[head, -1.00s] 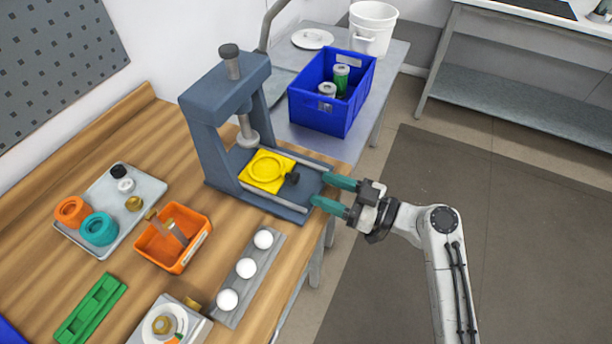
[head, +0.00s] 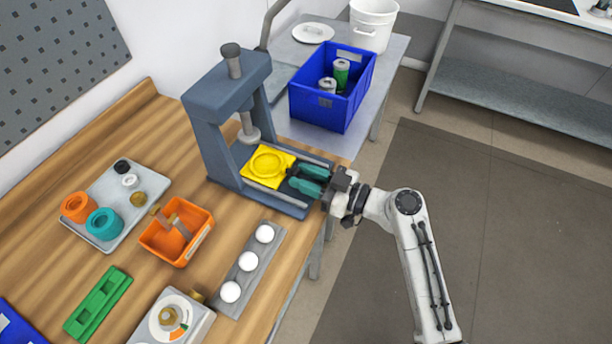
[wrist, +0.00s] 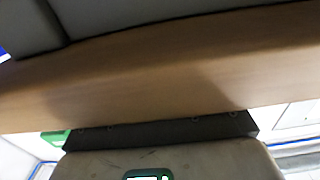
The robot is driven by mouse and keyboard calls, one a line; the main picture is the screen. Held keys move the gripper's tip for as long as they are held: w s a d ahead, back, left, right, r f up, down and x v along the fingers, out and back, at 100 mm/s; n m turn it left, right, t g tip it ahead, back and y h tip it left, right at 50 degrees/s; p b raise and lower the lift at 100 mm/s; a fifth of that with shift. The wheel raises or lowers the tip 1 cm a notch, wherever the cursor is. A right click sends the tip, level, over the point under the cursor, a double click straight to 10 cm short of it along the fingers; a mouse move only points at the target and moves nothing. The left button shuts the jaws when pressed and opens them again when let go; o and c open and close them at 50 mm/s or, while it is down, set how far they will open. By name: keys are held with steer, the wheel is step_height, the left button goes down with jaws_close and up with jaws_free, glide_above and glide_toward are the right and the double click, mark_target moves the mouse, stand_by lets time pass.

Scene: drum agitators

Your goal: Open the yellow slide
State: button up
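The yellow slide (head: 268,164) is a square plate with a round recess. It lies between two rails on the base of the blue-grey press (head: 222,105), in front of the press column and ram. Its dark knob faces my gripper and is now mostly hidden by the fingers. My gripper (head: 296,178) has two teal fingers reaching over the front of the press base. The fingers are close together around the knob and look shut on it.
A blue crate (head: 308,101) with cans stands behind the press. An orange bin (head: 158,245), a grey tray (head: 130,226) and a rack of white balls (head: 239,292) lie on the bench (head: 60,205) to the left. The floor on the right is clear.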

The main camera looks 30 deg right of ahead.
jaws_close()
steer(key=b+v, duration=0.4)
steer(key=v, duration=0.4)
steer(key=o, duration=0.5)
jaws_free()
steer(key=b+v, duration=0.2)
steer(key=v, duration=0.8)
steer(key=shift+s+d, duration=0.15)
steer(key=shift+s, duration=0.15)
